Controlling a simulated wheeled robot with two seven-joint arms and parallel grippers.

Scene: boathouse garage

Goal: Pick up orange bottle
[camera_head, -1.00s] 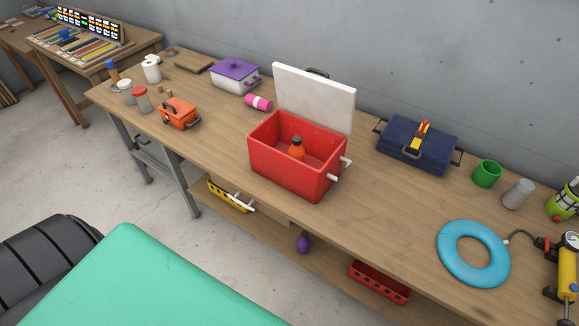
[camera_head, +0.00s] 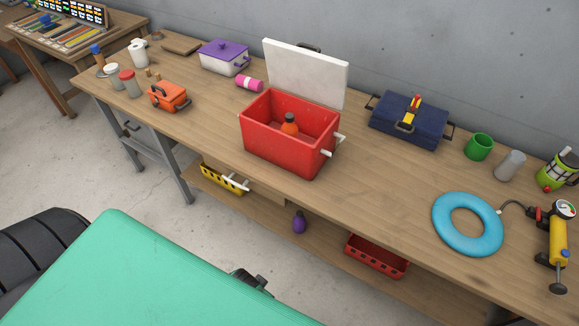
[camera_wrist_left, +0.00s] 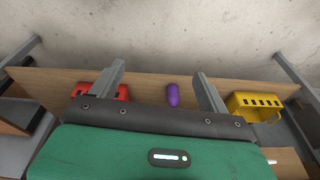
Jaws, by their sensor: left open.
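The orange bottle (camera_head: 289,126) with a dark cap stands inside the open red cooler box (camera_head: 281,155) on the workbench. Its lower part is hidden by the box's front wall. The white lid (camera_head: 305,75) is raised at the back. My left gripper (camera_wrist_left: 158,84) is open in the left wrist view, with nothing between its fingers. It points toward the bench's lower shelf, and the orange bottle is not in that view. My right gripper is in neither view.
The lower shelf holds a yellow basket (camera_head: 224,180), a purple bottle (camera_head: 299,222) and a red basket (camera_head: 376,257). On the bench, an orange case (camera_head: 169,96) and pink roll (camera_head: 249,83) lie left of the cooler; a blue tool bag (camera_head: 408,121) and blue ring (camera_head: 467,224) lie right.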

